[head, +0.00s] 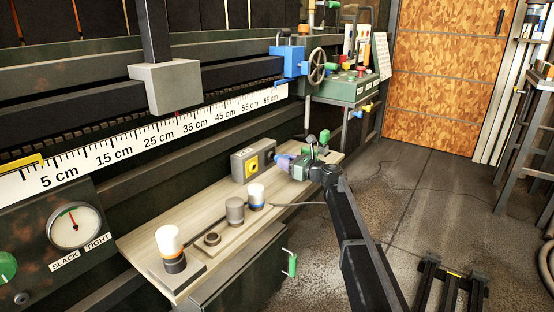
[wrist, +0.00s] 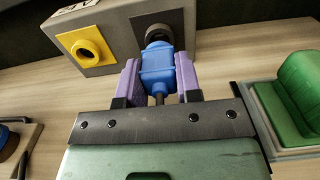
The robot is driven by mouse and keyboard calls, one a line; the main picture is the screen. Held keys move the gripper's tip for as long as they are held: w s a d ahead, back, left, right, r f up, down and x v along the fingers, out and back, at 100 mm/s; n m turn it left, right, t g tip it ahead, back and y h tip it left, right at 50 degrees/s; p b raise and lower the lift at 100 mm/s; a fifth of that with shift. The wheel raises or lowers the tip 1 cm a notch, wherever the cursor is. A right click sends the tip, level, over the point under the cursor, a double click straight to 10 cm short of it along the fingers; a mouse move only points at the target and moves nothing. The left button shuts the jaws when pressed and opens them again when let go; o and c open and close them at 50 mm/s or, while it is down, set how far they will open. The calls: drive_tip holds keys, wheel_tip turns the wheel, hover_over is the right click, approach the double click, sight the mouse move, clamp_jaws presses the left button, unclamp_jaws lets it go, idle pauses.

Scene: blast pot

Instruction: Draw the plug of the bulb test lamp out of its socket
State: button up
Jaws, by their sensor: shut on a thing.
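A grey socket box (head: 246,166) stands on the wooden shelf in the head view. In the wrist view, the box (wrist: 112,28) has a yellow ring socket (wrist: 88,50) and a dark round socket (wrist: 160,31). A blue plug (wrist: 157,68) is lined up with the dark socket and its front end meets the socket's rim; how deep it sits is hidden. My gripper (wrist: 158,80) is shut on the plug, with one purple finger on each side. In the head view my gripper (head: 284,162) is at the box's right side. A white-topped lamp with a blue band (head: 256,194) stands nearer on the shelf.
Another white-topped lamp with an orange band (head: 169,242) and a grey cylinder (head: 235,211) stand on the shelf (head: 133,243). A cable (head: 305,204) runs past the shelf edge. A green object (wrist: 298,95) is close on the right in the wrist view.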

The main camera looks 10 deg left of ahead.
drive_tip(key=shift+v, duration=1.5)
